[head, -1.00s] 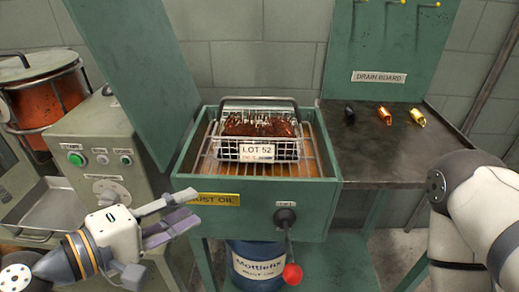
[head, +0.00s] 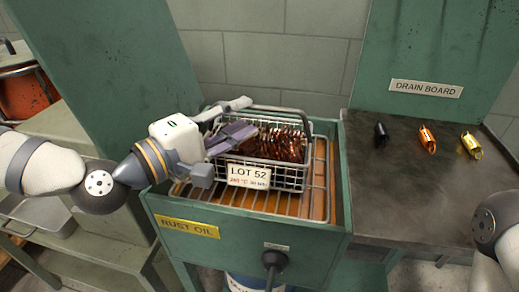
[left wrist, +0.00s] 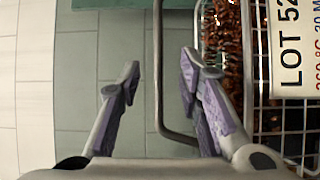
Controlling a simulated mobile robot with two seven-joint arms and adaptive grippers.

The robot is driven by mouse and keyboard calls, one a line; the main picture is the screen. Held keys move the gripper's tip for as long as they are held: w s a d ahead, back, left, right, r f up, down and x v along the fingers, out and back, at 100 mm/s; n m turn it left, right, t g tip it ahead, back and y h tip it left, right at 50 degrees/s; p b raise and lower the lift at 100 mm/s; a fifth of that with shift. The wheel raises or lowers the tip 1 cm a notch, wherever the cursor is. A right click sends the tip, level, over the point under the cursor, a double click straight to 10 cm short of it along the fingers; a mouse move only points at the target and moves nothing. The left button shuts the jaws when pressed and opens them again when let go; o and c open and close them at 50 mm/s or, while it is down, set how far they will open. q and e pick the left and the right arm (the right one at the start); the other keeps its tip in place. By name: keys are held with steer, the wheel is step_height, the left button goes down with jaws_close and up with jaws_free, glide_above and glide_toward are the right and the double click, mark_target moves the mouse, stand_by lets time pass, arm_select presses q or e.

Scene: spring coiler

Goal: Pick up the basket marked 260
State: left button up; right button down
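The wire basket (head: 290,176) holds copper-coloured coils and wears a white tag (head: 248,176) reading LOT 52, with a smaller line below. In the left wrist view the tag (left wrist: 290,50) shows 260 °C. The basket sits on a rack in the green rust oil tank. Its dark handle (head: 275,108) stands up above the coils. My left gripper (head: 241,117) is open at the basket's left upper side. In the left wrist view the handle bar (left wrist: 157,60) appears between the two spread fingers; contact cannot be told. My right gripper is out of view.
The green tank (head: 250,245), marked RUST OIL, has a raised lid (head: 105,75) on the left, close to my left arm. The drain board (head: 430,180) on the right holds three small coloured pieces at the back; its front is clear.

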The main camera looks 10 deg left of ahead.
mark_target(256, 108)
arm_select(q)
steer(key=x, duration=0.4)
steer(key=shift+a+r, duration=0.1)
jaws_close()
steer(key=shift+r, duration=0.25)
